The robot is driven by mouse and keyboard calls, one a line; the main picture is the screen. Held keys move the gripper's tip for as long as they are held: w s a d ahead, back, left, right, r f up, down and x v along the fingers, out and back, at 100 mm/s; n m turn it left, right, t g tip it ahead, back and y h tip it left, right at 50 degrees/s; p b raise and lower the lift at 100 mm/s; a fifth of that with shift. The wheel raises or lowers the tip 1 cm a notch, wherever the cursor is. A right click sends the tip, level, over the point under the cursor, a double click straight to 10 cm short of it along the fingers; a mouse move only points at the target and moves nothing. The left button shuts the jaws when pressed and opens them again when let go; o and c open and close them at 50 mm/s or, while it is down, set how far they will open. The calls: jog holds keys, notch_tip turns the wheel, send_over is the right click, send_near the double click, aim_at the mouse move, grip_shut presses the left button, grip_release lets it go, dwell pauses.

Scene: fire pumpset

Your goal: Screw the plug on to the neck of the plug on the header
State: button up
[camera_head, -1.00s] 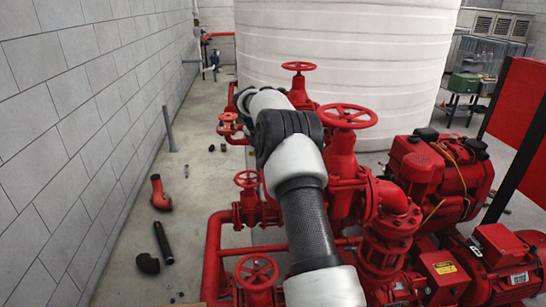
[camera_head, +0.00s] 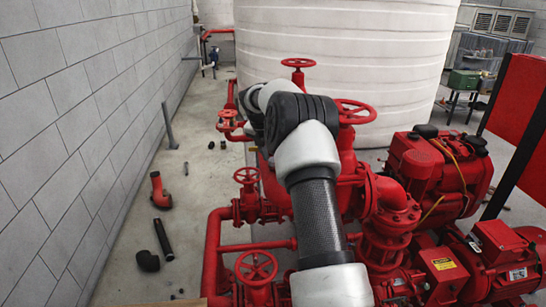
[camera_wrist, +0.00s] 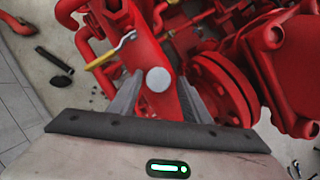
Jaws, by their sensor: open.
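In the wrist view my gripper (camera_wrist: 158,84) is open, its two grey fingers spread on either side of a red header pipe. A round light-grey disc (camera_wrist: 158,79) shows on the red pipe between the fingers, apart from both of them. I cannot tell whether this disc is the plug or the neck. The red header (camera_wrist: 150,45) runs up the picture past the fingers. In the head view my arm hides my gripper and this part of the header.
A yellow-handled lever (camera_wrist: 108,54) sits just left of the fingers, and a red flange (camera_wrist: 222,88) is close on the right. Red pumps, pipes and handwheels (camera_head: 257,267) crowd around my arm. Loose pipe pieces, including a black pipe (camera_head: 163,240), lie on the floor by the wall.

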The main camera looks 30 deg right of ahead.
jog(key=n, duration=0.3)
jog(key=n+t+y, duration=0.1)
jog(key=n, duration=0.2)
jog(key=shift+w+t+y, duration=0.1)
jog(key=shift+t+y, duration=0.2)
jog(key=n+y, duration=0.1)
jog(key=n, duration=0.1)
jog(key=shift+n, duration=0.3)
jog(key=shift+f+n, duration=0.2)
jog(key=shift+n, duration=0.1)
jog(key=shift+r+n+t, duration=0.2)
jog(key=shift+n+t, duration=0.1)
jog(key=shift+y, duration=0.3)
jog(key=shift+w+d+f, duration=0.1)
jog(key=shift+w+d, duration=0.15)
jog(key=shift+d, duration=0.1)
jog(key=shift+c, duration=0.2)
